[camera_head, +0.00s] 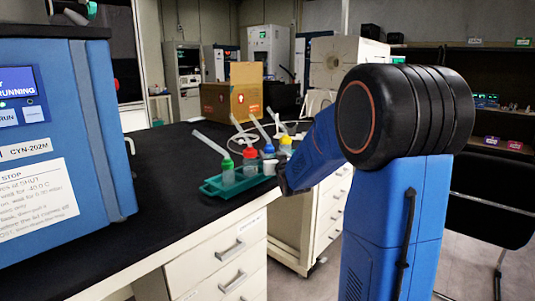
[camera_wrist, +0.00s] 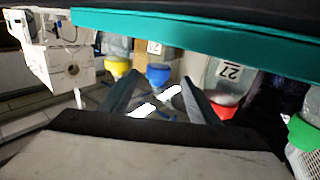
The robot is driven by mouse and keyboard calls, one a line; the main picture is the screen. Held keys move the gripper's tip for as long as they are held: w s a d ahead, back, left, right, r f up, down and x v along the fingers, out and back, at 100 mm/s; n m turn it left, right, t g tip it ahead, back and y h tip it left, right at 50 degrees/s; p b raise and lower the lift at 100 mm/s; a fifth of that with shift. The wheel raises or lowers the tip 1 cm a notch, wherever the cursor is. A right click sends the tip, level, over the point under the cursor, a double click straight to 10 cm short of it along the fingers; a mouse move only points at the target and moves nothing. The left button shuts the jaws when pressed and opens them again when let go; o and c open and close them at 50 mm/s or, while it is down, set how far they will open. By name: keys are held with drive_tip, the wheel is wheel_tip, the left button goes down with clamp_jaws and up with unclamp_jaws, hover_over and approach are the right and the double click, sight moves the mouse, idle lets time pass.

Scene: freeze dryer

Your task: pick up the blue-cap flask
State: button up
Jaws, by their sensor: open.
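The blue-cap flask stands in a teal rack on the black bench, between the red-cap and yellow-cap flasks; its blue cap (camera_head: 269,149) shows in the head view. In the wrist view, which is upside down, the blue cap (camera_wrist: 158,74) appears beyond and between my finger tips. My gripper (camera_head: 284,178) is at the rack's right front side, partly hidden by my arm. In the wrist view my gripper (camera_wrist: 161,80) has its two fingers apart, with no flask clearly held. I cannot tell how far the fingers are from the flask.
The teal rack (camera_head: 213,187) also holds green-cap (camera_head: 227,164), red-cap (camera_head: 249,153) and yellow-cap (camera_head: 286,140) flasks with slanting pale tubes. A blue machine (camera_head: 100,130) stands at left. A cardboard box (camera_head: 222,104) sits behind. The bench between machine and rack is clear.

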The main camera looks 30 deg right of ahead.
sight(270, 150)
drive_tip(key=shift+x, duration=2.95)
drive_tip(key=shift+d, duration=0.2)
clamp_jaws()
drive_tip(key=shift+r, duration=0.1)
wheel_tip(270, 150, up, 13)
